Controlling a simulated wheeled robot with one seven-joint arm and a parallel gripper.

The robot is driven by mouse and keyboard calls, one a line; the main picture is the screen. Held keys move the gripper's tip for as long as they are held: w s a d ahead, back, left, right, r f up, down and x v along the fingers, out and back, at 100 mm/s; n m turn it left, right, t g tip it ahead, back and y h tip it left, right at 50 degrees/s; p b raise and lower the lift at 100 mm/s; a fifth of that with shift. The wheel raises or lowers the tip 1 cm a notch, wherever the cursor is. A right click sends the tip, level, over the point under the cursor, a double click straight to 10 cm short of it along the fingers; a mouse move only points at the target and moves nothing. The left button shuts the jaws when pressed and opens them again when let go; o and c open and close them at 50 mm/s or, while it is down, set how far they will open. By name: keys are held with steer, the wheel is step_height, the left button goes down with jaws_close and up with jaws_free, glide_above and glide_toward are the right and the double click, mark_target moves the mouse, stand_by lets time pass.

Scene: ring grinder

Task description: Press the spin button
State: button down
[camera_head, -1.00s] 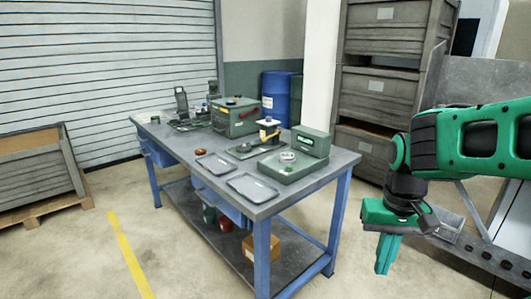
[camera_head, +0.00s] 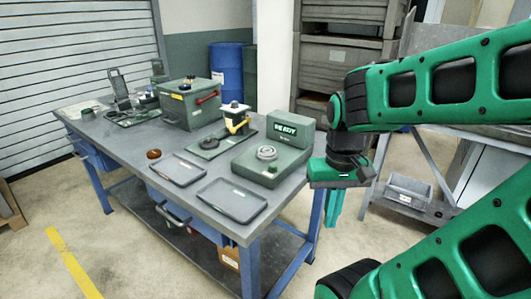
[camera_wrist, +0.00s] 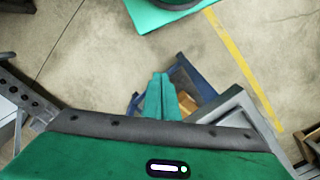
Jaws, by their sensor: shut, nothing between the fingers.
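The ring grinder (camera_head: 252,166) is a grey-green box on the workbench, with a raised back block (camera_head: 290,133) whose screen reads "READY". A round metal spindle (camera_head: 266,153) sits on its top. A small round button (camera_head: 272,169) shows on the top near the front right corner; whether it is the spin button I cannot tell. My gripper (camera_head: 335,207) hangs to the right of the bench, fingers pointing down, shut and empty, apart from the grinder. In the wrist view my shut fingers (camera_wrist: 160,90) point toward the floor and a corner of the bench (camera_wrist: 240,110).
A grey bin (camera_head: 409,190) stands on a rack at right.

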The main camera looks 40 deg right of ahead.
step_height(320, 180, up, 15)
steer(key=n, duration=1)
glide_above(272, 165)
steer(key=shift+r, duration=0.15)
step_height(272, 165, down, 14)
steer(key=shift+f, duration=0.1)
